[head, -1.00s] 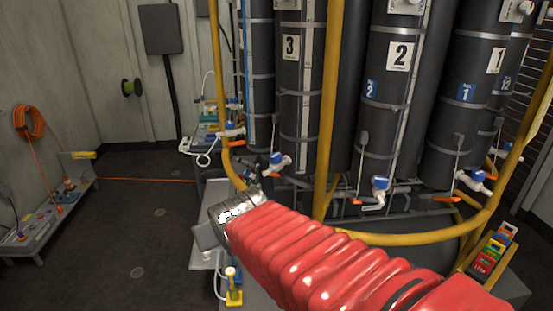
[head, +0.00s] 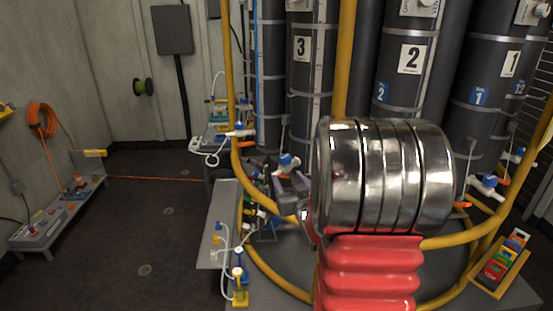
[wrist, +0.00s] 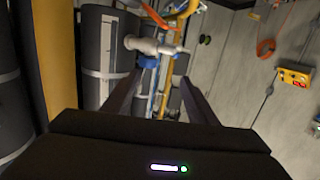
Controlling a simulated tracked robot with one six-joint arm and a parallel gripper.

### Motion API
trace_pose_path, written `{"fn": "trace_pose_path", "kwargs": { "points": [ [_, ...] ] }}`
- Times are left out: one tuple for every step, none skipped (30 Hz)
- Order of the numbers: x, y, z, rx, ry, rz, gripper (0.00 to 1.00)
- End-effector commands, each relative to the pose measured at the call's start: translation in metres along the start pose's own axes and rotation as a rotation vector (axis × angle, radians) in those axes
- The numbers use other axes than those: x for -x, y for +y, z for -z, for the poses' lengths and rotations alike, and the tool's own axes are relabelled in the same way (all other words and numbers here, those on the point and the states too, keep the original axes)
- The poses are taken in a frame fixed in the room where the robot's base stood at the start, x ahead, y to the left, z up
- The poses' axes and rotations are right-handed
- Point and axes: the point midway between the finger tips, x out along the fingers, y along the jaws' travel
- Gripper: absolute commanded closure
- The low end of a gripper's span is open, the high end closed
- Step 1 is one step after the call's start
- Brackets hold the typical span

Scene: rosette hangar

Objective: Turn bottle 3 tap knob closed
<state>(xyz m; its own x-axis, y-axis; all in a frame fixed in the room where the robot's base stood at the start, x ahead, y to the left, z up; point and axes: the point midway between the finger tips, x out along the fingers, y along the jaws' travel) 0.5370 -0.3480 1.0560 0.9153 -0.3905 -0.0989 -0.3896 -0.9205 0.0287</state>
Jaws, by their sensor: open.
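Bottle 3 (head: 298,78) is a tall dark cylinder with a white "3" label, left of bottle 2 in the head view. Its tap with a blue knob (head: 288,161) sits at its lower end. My gripper (head: 283,190) is just below that tap, partly hidden behind my shiny wrist. In the wrist view, my gripper (wrist: 160,79) is open, its two dark fingers apart with nothing held. A blue knob (wrist: 149,62) on a white tap body (wrist: 150,45) shows just beyond the fingertips, nearer the left finger. I cannot tell whether they touch.
A yellow rail (head: 342,60) curves around the bottles, and a yellow band (wrist: 53,60) runs close at left in the wrist view. Bottle 2 (head: 405,100) stands to the right. A grey bench (head: 215,222) with small fittings is at lower left. The floor farther left is mostly open.

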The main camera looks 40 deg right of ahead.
Motion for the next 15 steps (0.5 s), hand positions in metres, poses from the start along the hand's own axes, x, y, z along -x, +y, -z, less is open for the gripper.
{"fn": "trace_pose_path", "kwargs": {
  "points": [
    [-0.001,0.011,-0.006,-0.01,0.021,-0.005,0.47],
    [-0.002,0.015,-0.007,-0.014,0.037,-0.003,0.47],
    [-0.002,0.02,-0.009,-0.019,0.055,-0.003,0.47],
    [-0.002,0.023,-0.009,-0.023,0.067,-0.003,0.47],
    [-0.002,0.025,-0.01,-0.025,0.077,-0.002,0.47],
    [-0.002,0.027,-0.01,-0.028,0.086,-0.002,0.47],
    [-0.002,0.029,-0.01,-0.029,0.092,-0.001,0.47],
    [-0.002,0.029,-0.01,-0.029,0.096,-0.001,0.47],
    [-0.002,0.03,-0.01,-0.03,0.099,0.0,0.47],
    [-0.002,0.03,-0.01,-0.03,0.1,0.0,0.47],
    [-0.002,0.029,-0.01,-0.03,0.1,0.0,0.47],
    [-0.002,0.029,-0.01,-0.03,0.1,0.0,0.47],
    [-0.002,0.029,-0.01,-0.029,0.1,0.0,0.47],
    [-0.002,0.029,-0.01,-0.029,0.1,0.0,0.47],
    [-0.002,0.029,-0.01,-0.029,0.1,0.0,0.47]
  ]
}}
